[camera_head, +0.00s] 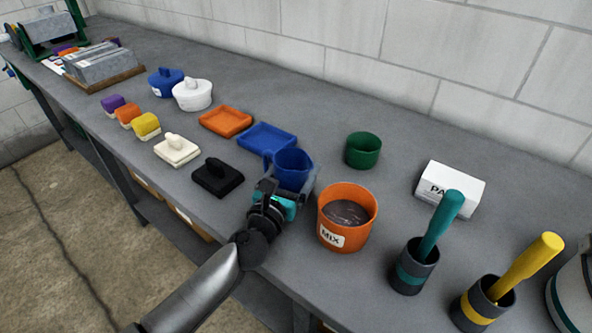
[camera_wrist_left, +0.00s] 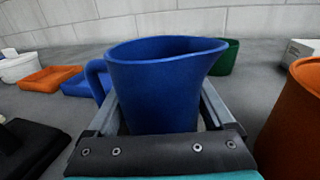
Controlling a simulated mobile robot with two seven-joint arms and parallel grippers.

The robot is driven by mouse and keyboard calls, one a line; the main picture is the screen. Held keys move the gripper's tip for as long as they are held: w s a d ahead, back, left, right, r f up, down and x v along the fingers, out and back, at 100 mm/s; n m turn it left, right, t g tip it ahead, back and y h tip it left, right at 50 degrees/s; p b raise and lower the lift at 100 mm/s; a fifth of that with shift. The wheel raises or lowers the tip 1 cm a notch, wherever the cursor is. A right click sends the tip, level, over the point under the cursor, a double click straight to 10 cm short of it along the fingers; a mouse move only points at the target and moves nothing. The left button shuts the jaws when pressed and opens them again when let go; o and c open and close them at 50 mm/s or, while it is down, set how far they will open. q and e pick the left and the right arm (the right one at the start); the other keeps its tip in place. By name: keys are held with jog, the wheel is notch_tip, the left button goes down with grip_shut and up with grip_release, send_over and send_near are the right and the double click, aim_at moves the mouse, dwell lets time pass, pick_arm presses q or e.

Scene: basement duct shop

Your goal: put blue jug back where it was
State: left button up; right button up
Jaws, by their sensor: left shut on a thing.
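The blue jug (camera_head: 292,168) is upright between the fingers of my left gripper (camera_head: 290,185), which is shut on it. In the left wrist view the jug (camera_wrist_left: 160,85) fills the middle, its handle to the left and its spout to the right, with a gripper finger along each side. A blue tray (camera_head: 266,138) lies just behind and left of the jug; it also shows in the left wrist view (camera_wrist_left: 78,86). I cannot tell whether the jug's base touches the bench. My right gripper is not in view.
An orange MIX tub (camera_head: 334,237) stands close to the right of my left gripper. A green cup (camera_head: 363,150) is behind the jug, an orange tray (camera_head: 226,121) left of the blue one. A black lidded block (camera_head: 217,177) sits left of the gripper. Dark holders (camera_head: 408,272) stand right.

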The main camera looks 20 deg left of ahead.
aim_at(284, 187)
pick_arm(q)
jog(key=shift+f, duration=0.1)
jog(key=o, duration=1.2)
jog(key=shift+o, duration=0.2)
jog(key=shift+s, duration=0.2)
jog(key=s, duration=0.7)
jog(key=s+a+b, duration=0.1)
jog(key=s, duration=0.3)
jog(key=shift+s, duration=0.3)
